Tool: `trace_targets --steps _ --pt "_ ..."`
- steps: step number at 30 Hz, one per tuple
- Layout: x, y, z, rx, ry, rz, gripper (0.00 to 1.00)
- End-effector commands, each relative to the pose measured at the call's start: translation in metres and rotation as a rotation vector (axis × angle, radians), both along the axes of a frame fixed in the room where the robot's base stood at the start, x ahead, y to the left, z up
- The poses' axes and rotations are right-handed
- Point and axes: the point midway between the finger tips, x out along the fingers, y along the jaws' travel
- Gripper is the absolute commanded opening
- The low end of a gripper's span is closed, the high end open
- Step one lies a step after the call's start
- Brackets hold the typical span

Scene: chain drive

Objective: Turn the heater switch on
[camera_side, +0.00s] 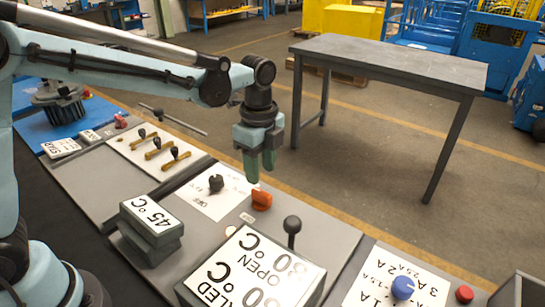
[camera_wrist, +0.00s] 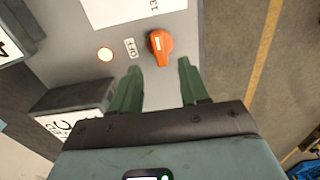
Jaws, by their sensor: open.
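An orange rotary knob (camera_side: 261,199) sits on the grey panel beside a white printed sheet. In the wrist view the knob (camera_wrist: 160,46) has a white mark on its face, and a small label reading OFF (camera_wrist: 130,48) lies to its left. I take this knob as the heater switch, though no label naming it is readable. My gripper (camera_side: 259,174) points down just above and behind the knob, its green fingers apart and empty. In the wrist view the gripper (camera_wrist: 160,66) has its tips on either side of the knob's line, short of it and not touching.
A round pale lamp (camera_wrist: 105,54) is left of the label. A black knob (camera_side: 216,183) stands on the white sheet, and a black ball lever (camera_side: 292,225) rises nearby. Labelled blocks (camera_side: 150,222) and a large sign block (camera_side: 253,270) stand in front.

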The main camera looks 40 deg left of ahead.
Motion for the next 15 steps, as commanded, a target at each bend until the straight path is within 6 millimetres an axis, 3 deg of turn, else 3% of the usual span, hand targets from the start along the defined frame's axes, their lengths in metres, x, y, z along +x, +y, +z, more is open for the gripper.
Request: trace_targets --steps 6,15 --pt "0.000 0.000 0.038 0.000 0.000 0.000 0.45" --pt "0.000 0.000 0.060 0.000 0.000 -0.001 0.45"
